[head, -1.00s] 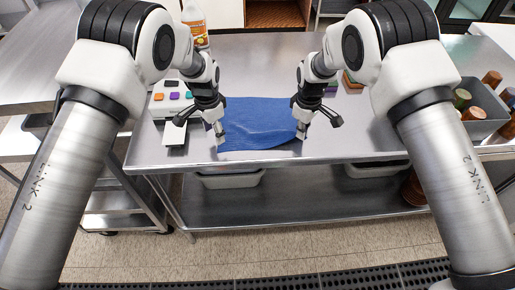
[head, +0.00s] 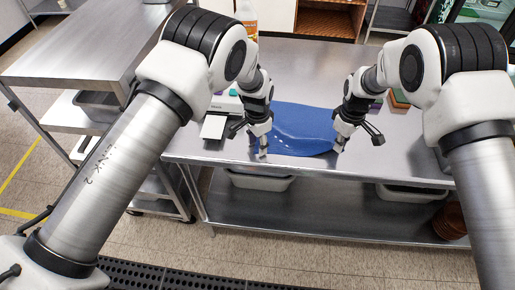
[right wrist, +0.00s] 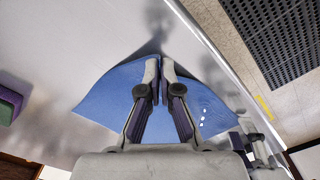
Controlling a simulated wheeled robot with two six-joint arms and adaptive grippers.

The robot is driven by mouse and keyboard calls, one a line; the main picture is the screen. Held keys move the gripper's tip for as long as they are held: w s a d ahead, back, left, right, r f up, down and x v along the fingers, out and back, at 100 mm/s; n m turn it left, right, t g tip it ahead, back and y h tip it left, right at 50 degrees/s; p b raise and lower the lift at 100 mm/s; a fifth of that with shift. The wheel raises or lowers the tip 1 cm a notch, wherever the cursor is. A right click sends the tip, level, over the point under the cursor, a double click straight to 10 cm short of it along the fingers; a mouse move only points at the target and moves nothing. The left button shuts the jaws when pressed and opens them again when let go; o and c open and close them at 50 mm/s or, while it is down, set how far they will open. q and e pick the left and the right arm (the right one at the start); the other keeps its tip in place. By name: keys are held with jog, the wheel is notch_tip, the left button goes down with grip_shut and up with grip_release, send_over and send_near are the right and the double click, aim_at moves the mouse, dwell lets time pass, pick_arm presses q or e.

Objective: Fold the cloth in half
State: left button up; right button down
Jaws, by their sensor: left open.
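The blue cloth (head: 300,125) lies on the steel table, with uneven ripples across its surface. My left gripper (head: 262,150) is open at the cloth's front left corner, pointing down. My right gripper (head: 339,145) is at the front right corner. In the right wrist view, the right gripper's fingers (right wrist: 159,65) are close together over a corner of the cloth (right wrist: 105,98), and the cloth spreads out on both sides of them. The bit of cloth between the fingertips is hidden. Part of my left gripper shows at the lower right of that view.
A white device (head: 226,103) with a pale flat part in front stands left of the cloth. Small coloured blocks (head: 398,99) lie behind my right gripper. The table's front edge (head: 300,172) runs close before the cloth. Grey bins (head: 262,181) sit on the shelf below.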

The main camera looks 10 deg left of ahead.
pick_arm(q)
jog(key=shift+f, duration=0.25)
jog(key=shift+f, duration=0.1)
grip_shut()
dwell(0.4)
jog(key=shift+r, duration=2.6)
